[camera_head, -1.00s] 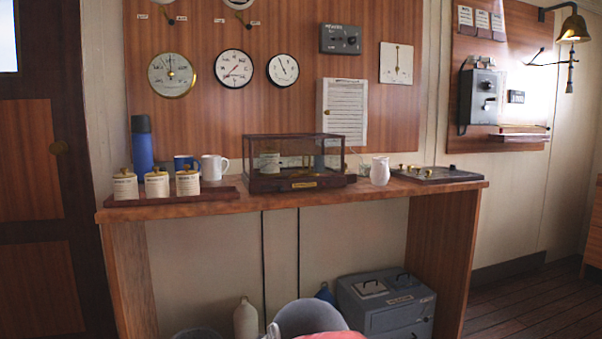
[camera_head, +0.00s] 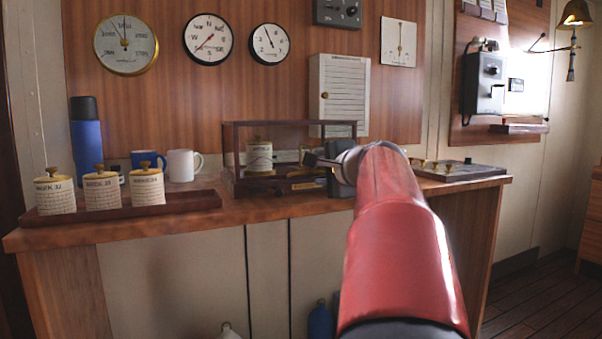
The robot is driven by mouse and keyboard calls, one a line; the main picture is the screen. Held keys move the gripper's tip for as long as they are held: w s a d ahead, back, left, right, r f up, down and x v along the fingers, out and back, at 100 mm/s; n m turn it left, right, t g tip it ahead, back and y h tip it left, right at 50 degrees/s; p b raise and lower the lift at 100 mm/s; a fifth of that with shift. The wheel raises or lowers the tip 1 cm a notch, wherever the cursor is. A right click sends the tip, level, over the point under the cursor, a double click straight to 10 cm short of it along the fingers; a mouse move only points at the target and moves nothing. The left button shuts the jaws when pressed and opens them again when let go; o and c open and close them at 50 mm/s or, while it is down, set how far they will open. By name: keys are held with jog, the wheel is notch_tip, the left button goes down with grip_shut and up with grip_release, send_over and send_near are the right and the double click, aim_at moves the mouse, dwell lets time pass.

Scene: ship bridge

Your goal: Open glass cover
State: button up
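The glass cover (camera_head: 285,139), a clear box with dark wooden edges, stands on the wooden shelf and looks closed. A cream cylinder (camera_head: 259,158) with chart paper shows through its glass. My gripper (camera_head: 314,162) is at the front right of the cover, at about the height of its lower half. My red arm reaches up to it from the lower right. The fingertips are small and partly merge with the case, so I cannot tell whether they touch it or are open. The right end of the case is hidden behind my gripper and wrist.
Left of the case stand a white mug (camera_head: 183,165), a blue mug (camera_head: 147,160), a blue flask (camera_head: 86,138) and a tray (camera_head: 190,203) with three labelled canisters. A dark panel (camera_head: 460,170) with brass knobs lies to the right. The shelf's front edge (camera_head: 150,230) runs below.

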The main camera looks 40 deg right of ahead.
aim_at(310, 172)
jog(key=x, duration=0.5)
jog(key=shift+w+f, duration=0.1)
jog(key=shift+w, duration=0.1)
grip_shut()
